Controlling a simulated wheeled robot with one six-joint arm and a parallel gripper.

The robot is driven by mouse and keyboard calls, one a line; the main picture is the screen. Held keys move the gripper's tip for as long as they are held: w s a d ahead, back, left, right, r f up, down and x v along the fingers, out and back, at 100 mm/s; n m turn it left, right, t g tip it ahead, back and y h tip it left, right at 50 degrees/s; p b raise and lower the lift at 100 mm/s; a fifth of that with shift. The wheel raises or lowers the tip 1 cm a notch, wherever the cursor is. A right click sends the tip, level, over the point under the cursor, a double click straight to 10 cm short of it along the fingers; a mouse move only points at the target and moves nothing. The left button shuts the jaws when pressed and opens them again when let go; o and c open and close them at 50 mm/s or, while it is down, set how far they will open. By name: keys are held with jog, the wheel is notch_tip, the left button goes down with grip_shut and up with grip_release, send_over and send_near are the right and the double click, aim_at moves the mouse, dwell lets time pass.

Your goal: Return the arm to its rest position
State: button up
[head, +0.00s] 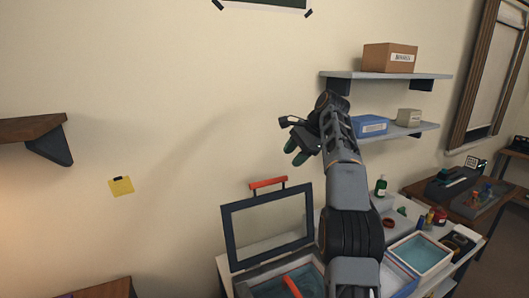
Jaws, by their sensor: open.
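My arm rises from the bottom of the head view, right of the middle, in front of the table. My gripper (297,147) is at its upper end, pointing left, with dark green fingertips against the bare wall. The fingers are apart and I see nothing between them. It is well above the table and left of the wall shelves.
An open case (226,225) with a red handle stands below my gripper. A teal-lined tray (421,254), a green bottle (381,186) and small items are right of my arm. Two shelves hold a cardboard box (390,58) and a blue bin (370,126).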

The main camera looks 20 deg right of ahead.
notch_tip(320, 180, down, 10)
jog(key=d+n+h, duration=0.2)
jog(key=n, duration=0.3)
jog(key=s+a+f+n+h+b, duration=0.1)
jog(key=s+a+f+n, duration=0.2)
jog(key=s, duration=0.6)
jog(key=s+a+f+n+h+b, duration=0.1)
jog(key=s+a+f+n+b, duration=0.1)
jog(key=s+a+f+n, duration=0.2)
jog(key=s+a+f+n+h+b, duration=0.1)
jog(key=s+a+f+n, duration=0.2)
jog(key=s, duration=1.1)
jog(key=shift+s+a+f+n+t, duration=0.35)
jog(key=shift+a+f, duration=1.5)
jog(key=shift+a, duration=1.5)
